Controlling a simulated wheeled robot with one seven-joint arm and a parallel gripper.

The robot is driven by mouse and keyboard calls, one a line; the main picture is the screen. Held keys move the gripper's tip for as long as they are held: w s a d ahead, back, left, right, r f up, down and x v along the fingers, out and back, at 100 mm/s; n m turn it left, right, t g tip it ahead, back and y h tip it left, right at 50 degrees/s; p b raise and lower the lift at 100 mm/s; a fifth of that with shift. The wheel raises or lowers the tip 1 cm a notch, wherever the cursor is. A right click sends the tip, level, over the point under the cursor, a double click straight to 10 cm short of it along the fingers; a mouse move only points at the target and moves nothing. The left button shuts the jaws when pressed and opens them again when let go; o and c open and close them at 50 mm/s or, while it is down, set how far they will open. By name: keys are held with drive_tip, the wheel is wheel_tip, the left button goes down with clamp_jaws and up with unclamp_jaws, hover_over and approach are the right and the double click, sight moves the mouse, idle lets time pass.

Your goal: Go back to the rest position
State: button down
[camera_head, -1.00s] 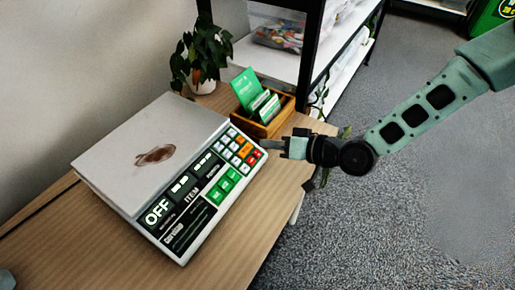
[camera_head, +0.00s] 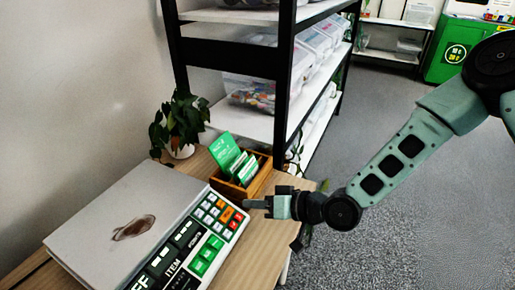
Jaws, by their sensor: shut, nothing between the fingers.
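My gripper (camera_head: 256,204) is shut and empty. It points left over the right edge of the wooden table, just right of the keypad of the scale (camera_head: 92,222). From this view I cannot tell how high it is above the table. My green arm reaches to it from the upper right.
The scale, with a brown mark on its top, fills much of the table (camera_head: 250,247). A wooden card box (camera_head: 262,174) and a potted plant (camera_head: 181,124) stand behind it. Black-framed shelves (camera_head: 240,123) with plastic bins are beyond. Grey floor (camera_head: 420,205) on the right is clear.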

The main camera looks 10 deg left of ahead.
drive_tip(key=s+d+r+g+h, duration=0.1)
drive_tip(key=s+d+r+h, duration=0.5)
drive_tip(key=s+d+r, duration=0.2)
drive_tip(key=s+d+r+n+g+h, duration=0.1)
drive_tip(key=s+d+r+g+h, duration=0.1)
drive_tip(key=s+d+r+h, duration=0.5)
drive_tip(key=s+d+r, duration=0.1)
drive_tip(key=s+d, duration=0.4)
drive_tip(key=shift+d+g+p, duration=0.3)
drive_tip(key=shift+d+p, duration=0.05)
drive_tip(key=shift+w+a, duration=0.1)
drive_tip(key=shift+a, duration=0.05)
